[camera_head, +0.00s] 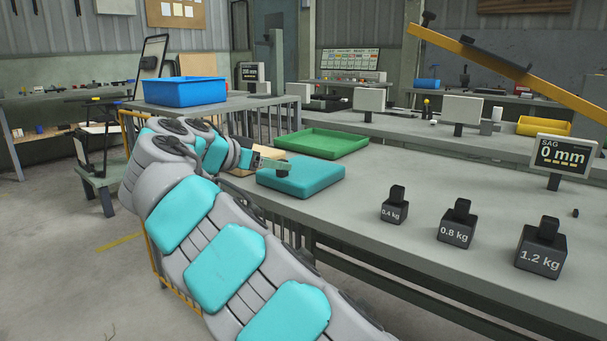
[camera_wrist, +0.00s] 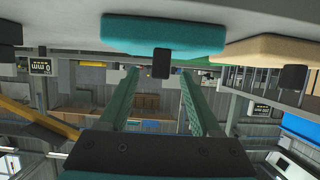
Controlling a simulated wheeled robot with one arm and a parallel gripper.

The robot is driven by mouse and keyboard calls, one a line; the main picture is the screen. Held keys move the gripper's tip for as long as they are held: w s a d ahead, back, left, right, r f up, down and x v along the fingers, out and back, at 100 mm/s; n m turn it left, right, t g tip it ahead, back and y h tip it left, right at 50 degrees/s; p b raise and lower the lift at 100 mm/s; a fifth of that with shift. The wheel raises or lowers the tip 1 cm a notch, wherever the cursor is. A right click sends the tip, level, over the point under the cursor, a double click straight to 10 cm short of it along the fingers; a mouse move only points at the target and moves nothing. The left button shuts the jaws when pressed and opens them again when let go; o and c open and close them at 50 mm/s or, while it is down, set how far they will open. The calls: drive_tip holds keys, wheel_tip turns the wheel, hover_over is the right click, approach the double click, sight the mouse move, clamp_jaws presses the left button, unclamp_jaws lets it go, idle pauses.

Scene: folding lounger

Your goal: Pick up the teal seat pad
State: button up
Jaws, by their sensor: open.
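The teal seat pad (camera_head: 301,175) lies flat on the grey bench in the head view. My gripper (camera_head: 274,164) is at the pad's far left edge. In the wrist view my gripper's two fingers (camera_wrist: 159,72) are apart, and the tab appears between their tips.
A tan pad (camera_wrist: 273,50) lies beside the teal one, partly hidden by my arm in the head view. A green tray (camera_head: 322,143) sits behind. Black weights (camera_head: 456,226) and a SAG display (camera_head: 562,154) reading 0 mm stand right. A blue bin (camera_head: 186,92) stands back left.

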sight(291, 173)
drive_tip(key=shift+x, duration=1)
drive_tip(key=shift+r+p+x, duration=0.2)
drive_tip(key=shift+p+x, duration=0.4)
drive_tip(key=shift+x, duration=2.1)
drive_tip(key=shift+w, duration=0.1)
drive_tip(key=shift+c, duration=0.3)
clamp_jaws()
